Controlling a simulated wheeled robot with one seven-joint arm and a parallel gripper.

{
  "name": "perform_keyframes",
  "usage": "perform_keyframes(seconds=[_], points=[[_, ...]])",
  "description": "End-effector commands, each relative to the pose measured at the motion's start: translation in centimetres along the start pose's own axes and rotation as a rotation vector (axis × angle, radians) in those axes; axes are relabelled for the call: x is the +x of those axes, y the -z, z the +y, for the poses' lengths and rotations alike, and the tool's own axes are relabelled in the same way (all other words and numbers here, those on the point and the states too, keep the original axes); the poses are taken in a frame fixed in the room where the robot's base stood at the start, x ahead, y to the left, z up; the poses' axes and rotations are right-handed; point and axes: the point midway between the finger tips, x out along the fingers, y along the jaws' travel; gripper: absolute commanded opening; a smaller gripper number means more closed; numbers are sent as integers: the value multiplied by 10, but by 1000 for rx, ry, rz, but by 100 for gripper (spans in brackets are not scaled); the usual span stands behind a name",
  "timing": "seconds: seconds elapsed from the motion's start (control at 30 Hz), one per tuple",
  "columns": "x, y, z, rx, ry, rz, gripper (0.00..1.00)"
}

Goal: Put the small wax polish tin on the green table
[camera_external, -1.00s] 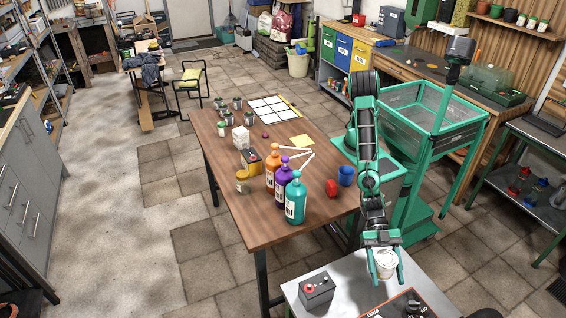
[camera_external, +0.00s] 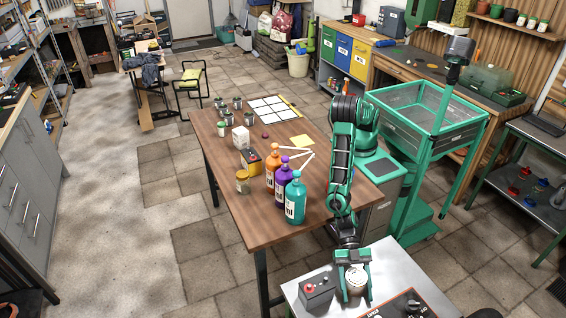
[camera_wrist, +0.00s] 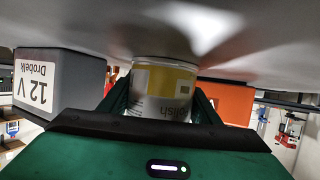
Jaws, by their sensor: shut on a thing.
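The wax polish tin (camera_external: 357,279), small with a pale lid, is between the fingers of my gripper (camera_external: 356,292), which is shut on it. In the wrist view the tin (camera_wrist: 162,92) appears upside down, with a white and yellow label ending in "lish". It is at or just above the grey metal tabletop (camera_external: 398,268); I cannot tell whether it touches. This tabletop's frame is hidden, so I cannot tell its colour. A green-framed table (camera_external: 527,143) stands at the right.
A grey 12 V battery (camera_external: 317,292) stands close left of my gripper. An orange and black item (camera_external: 400,306) lies close to its right. The wooden table (camera_external: 253,228) behind holds bottles and a jar. Bare metal tabletop lies behind and right of the tin.

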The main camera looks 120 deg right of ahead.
Motion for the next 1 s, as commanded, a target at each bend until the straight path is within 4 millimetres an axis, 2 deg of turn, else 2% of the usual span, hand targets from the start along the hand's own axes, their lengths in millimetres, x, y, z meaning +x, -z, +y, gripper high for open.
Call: perform_keyframes(seconds=[0.27, 0.3, 0.37, 0.73, 1.0], points=[[1, 0, 0, 0, 0, 2, 26], [1, -1, 0, 0, 0, 1, 62], [1, 0, 0, 0, 0, 1, 76], [-2, 1, 0, 0, -1, 1, 76], [-41, 1, 1, 1, -2, 0, 76]])
